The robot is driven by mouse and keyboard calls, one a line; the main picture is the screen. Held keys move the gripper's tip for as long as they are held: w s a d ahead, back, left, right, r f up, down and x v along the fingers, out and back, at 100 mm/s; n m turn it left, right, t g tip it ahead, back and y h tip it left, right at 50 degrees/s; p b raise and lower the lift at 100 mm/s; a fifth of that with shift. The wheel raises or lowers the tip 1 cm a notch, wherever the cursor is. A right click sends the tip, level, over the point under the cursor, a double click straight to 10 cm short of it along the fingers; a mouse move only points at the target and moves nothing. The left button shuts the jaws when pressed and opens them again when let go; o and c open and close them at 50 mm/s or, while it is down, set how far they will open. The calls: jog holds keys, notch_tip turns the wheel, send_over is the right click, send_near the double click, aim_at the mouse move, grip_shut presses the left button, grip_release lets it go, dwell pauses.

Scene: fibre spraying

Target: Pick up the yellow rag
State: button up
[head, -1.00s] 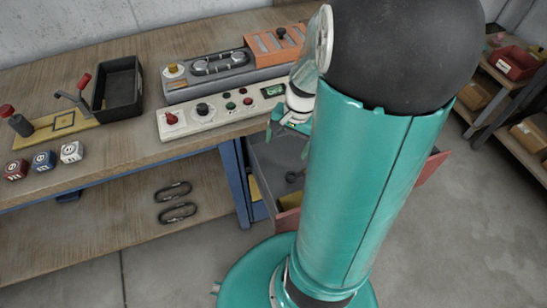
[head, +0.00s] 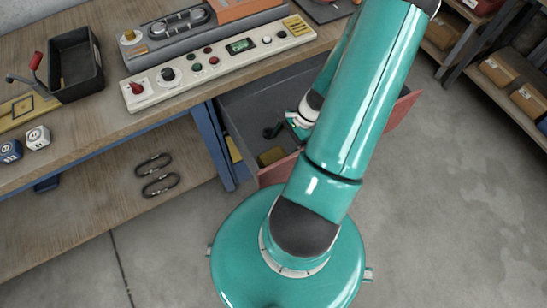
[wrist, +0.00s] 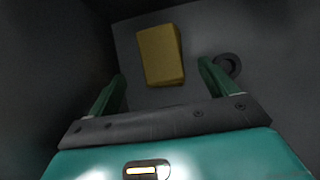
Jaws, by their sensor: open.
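The yellow rag (wrist: 160,54) is a folded, block-like piece lying on the dark floor of the open drawer. In the wrist view it lies ahead of my gripper (wrist: 162,80), between the lines of the two green fingers. The fingers are spread apart, with nothing between them. In the head view the rag (head: 271,156) shows near the drawer's front, and my gripper (head: 294,128) is inside the drawer to its right, partly hidden by my arm.
The drawer (head: 277,174) has a red front and grey walls close around my gripper. A dark round object (wrist: 228,65) lies right of the rag. Above is the bench with a control panel (head: 216,65) and a black tray (head: 76,64).

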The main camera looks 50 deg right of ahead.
aim_at(274, 156)
jog(key=x, duration=0.7)
jog(key=shift+w+a+f, duration=0.1)
jog(key=shift+w+a, duration=0.05)
jog(key=shift+w, duration=0.05)
jog(key=shift+c, duration=0.3)
jog(key=c, duration=1)
